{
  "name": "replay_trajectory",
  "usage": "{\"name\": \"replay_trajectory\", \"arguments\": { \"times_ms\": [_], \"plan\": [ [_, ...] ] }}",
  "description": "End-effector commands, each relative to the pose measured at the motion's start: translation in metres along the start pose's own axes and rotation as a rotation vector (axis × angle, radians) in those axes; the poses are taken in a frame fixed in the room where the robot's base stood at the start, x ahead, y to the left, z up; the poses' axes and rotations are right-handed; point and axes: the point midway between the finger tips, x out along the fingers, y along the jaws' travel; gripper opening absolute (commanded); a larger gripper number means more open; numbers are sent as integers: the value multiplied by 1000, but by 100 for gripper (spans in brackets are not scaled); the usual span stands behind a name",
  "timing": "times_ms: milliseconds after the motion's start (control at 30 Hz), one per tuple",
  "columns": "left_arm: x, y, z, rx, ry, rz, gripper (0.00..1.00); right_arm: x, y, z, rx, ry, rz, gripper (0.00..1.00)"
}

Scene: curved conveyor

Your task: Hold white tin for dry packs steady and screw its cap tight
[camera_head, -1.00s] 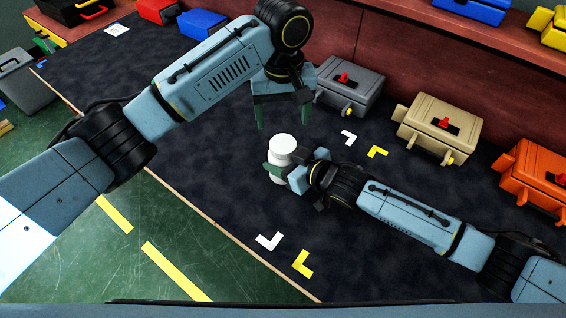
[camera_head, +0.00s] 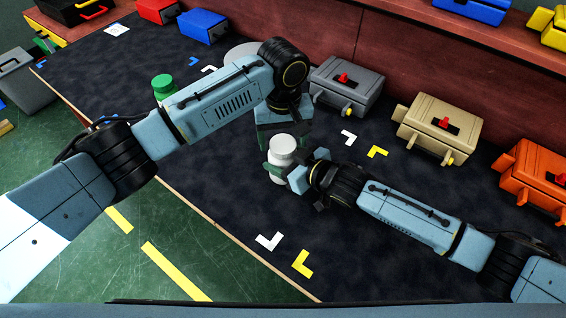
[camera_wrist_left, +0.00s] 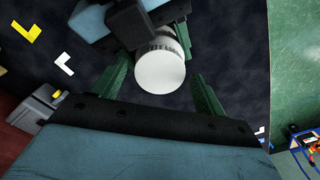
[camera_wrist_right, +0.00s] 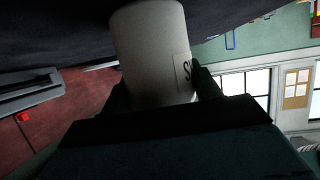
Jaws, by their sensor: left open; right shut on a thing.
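The white tin (camera_head: 279,169) stands upright on the dark conveyor in the head view, with its white cap (camera_head: 283,145) on top. My right gripper (camera_head: 279,173) is shut on the tin's body from the right. The right wrist view shows the tin (camera_wrist_right: 152,50) between the fingers, with part of a printed label. My left gripper (camera_wrist_left: 160,88) is open above the tin. In the left wrist view its green fingers stand apart on both sides of the cap (camera_wrist_left: 160,70), with gaps visible. In the head view the left fingers are mostly hidden by the arm.
Grey (camera_head: 346,84), beige (camera_head: 440,128) and orange (camera_head: 536,176) toolboxes stand along the back wall. A green-capped container (camera_head: 162,86) and a pale round thing (camera_head: 242,51) are near my left forearm. White (camera_head: 269,241) and yellow (camera_head: 302,263) corner marks lie on clear belt.

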Motion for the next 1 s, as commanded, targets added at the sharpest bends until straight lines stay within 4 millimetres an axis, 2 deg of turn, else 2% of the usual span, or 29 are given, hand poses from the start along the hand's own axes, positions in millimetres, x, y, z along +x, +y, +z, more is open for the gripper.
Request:
{"name": "replay_trajectory", "arguments": {
  "times_ms": [367,733,867,1000],
  "plan": [
    [6,0,0,0,1,0,73,0,0,0,-1,-1,1,0],
    [6,0,0,1,1,0,27,0,0,0,0,-1,1,0],
    [6,0,0,39,1,0,27,0,0,0,-1,-1,1,0],
    [6,0,0,191,1,0,27,0,0,0,-1,-1,1,0]
  ]
}}
